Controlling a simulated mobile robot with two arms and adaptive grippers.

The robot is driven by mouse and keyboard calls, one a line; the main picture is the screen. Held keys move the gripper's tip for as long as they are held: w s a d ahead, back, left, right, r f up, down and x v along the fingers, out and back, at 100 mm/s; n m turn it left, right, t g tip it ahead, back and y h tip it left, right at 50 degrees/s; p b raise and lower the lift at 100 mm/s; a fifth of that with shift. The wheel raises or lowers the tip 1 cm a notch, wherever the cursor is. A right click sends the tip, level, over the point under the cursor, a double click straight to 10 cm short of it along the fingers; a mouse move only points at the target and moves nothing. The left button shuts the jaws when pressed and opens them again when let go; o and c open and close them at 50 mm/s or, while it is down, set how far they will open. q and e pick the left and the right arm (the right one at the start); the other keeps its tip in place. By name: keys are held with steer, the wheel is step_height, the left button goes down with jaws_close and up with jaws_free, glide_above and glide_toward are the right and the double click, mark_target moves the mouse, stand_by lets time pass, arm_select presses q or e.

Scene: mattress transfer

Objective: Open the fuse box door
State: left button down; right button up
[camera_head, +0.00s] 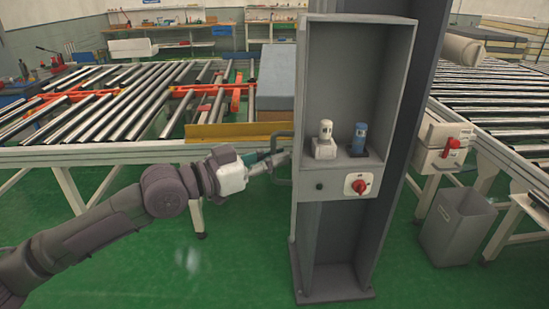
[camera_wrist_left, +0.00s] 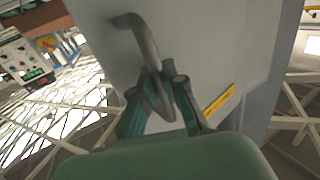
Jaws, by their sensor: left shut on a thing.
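The tall grey fuse box cabinet (camera_head: 337,225) stands upright in the middle of the head view. Its upper compartment faces me uncovered, with a white device (camera_head: 325,142) and a blue device (camera_head: 358,140) inside. A dark bar handle (camera_head: 281,137) shows at the cabinet's left side. In the left wrist view, the handle (camera_wrist_left: 140,36) sticks out from a light grey panel (camera_wrist_left: 205,50) with a yellow label. My left gripper (camera_head: 277,161) is shut on this handle; its fingers (camera_wrist_left: 164,92) close around the bar. How far the door stands open is unclear. My right gripper is not in view.
A red rotary switch (camera_head: 360,186) sits below the compartment. A roller conveyor (camera_head: 110,100) lies left behind, another (camera_head: 490,105) to the right. A grey bin (camera_head: 458,226) stands right of the cabinet. The green floor (camera_head: 225,265) in front is clear.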

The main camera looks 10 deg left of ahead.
arm_select(q)
steer(key=c, duration=1.2)
jaws_free()
steer(key=v, duration=1.2)
